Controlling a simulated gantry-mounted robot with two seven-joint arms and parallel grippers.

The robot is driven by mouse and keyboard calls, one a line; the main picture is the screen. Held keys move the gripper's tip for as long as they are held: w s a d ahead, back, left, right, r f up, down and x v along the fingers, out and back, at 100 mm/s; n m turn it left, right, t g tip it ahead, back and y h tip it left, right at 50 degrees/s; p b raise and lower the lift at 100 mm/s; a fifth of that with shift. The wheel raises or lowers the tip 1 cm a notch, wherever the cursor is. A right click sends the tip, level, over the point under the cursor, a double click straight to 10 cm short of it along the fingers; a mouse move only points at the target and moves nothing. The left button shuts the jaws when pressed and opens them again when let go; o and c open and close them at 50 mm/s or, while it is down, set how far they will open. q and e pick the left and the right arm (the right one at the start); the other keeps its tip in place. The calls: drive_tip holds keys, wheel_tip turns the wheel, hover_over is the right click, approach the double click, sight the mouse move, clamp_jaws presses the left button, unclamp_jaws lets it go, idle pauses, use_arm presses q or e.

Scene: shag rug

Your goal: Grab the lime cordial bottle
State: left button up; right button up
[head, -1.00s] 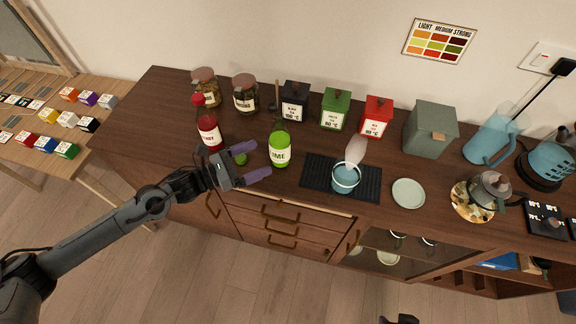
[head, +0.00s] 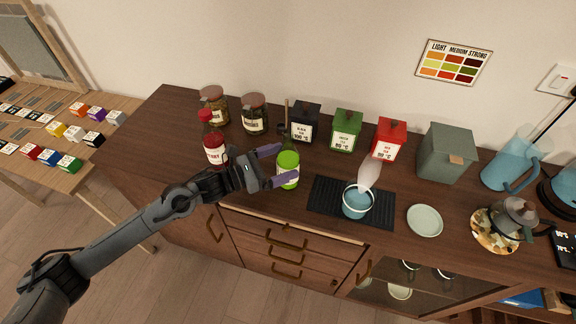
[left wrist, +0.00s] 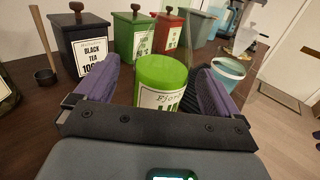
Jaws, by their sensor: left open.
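The lime cordial bottle (head: 288,172) is green with a white label and stands upright on the wooden sideboard. In the left wrist view its green body (left wrist: 160,78) sits between my left gripper's purple fingers. My left gripper (head: 272,167) is open, with a finger on either side of the bottle; the left finger shows apart from it, and I cannot tell whether the right one touches. The bottle's lower part is hidden behind the gripper in the wrist view. My right gripper is not in view.
A red cordial bottle (head: 213,142) stands left of my gripper. Tea tins (head: 304,122) and jars (head: 254,114) line the back. A black drip mat (head: 322,198) with a blue cup (head: 357,201) lies to the right. A saucer (head: 425,221) is beyond it.

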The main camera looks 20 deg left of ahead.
sight(295, 158)
use_arm(q)
drive_tip(key=x, duration=0.4)
drive_tip(key=shift+w+d+f, duration=0.1)
drive_tip(key=shift+d+f, duration=0.05)
drive_tip(key=shift+f, duration=0.05)
drive_tip(key=shift+c, duration=0.4)
drive_tip(key=c, duration=1.4)
drive_tip(key=shift+r, duration=0.15)
drive_tip(key=shift+c, duration=0.8)
